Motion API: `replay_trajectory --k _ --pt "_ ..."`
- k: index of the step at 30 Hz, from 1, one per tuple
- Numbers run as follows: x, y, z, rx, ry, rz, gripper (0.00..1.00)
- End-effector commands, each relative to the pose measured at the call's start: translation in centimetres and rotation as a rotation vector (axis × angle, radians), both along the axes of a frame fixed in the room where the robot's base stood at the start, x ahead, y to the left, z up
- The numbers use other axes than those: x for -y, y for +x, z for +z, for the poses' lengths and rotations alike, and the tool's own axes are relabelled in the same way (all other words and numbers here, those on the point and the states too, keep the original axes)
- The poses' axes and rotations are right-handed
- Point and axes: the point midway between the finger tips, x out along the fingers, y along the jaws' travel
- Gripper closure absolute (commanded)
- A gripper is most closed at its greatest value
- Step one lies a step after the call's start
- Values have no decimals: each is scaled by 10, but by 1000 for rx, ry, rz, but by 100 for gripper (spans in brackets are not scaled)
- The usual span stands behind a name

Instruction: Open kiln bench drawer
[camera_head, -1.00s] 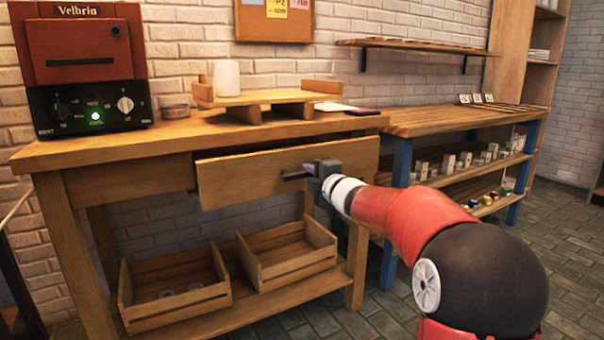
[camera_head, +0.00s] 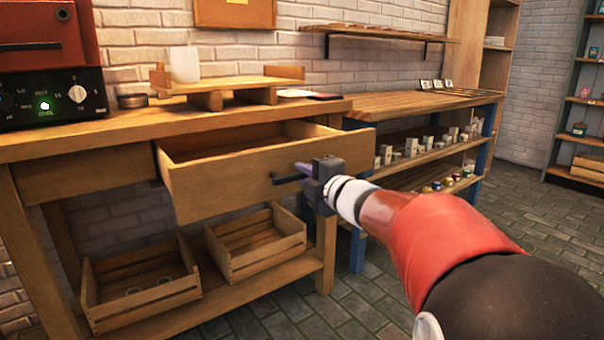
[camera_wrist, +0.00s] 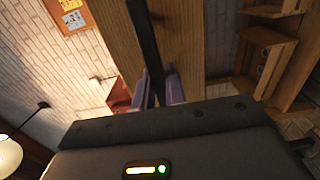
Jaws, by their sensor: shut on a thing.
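The kiln bench drawer (camera_head: 225,180) is pulled partly out of the wooden bench (camera_head: 90,137), and part of its inside shows from above. The drawer looks empty where I can see into it. Its dark bar handle (camera_head: 287,180) sits on the front panel. My gripper (camera_head: 308,172) is shut on the handle at its right part. In the wrist view the purple fingers of my gripper (camera_wrist: 159,88) close around the dark handle bar (camera_wrist: 144,40), with the wooden drawer front behind it.
A red kiln (camera_head: 45,65) stands at the bench's left. A white cup (camera_head: 185,64) sits on a raised wooden board (camera_head: 235,84). Two wooden crates, left (camera_head: 145,308) and right (camera_head: 255,262), rest on the lower shelf. A slatted table (camera_head: 420,102) stands to the right; the floor in front is clear.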

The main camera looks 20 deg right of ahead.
Motion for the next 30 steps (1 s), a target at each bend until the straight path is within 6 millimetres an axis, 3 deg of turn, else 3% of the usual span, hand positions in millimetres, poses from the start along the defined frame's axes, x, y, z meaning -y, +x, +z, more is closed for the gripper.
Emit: replay_trajectory --k 5,6,10,20,30 --pt "0 0 -1 -2 -1 0 100" --pt "0 0 -1 -2 -1 0 83" --pt "0 0 -1 -2 -1 0 66" --pt "1 -2 0 0 -1 -1 65" --pt "18 -52 0 0 -1 -3 65"
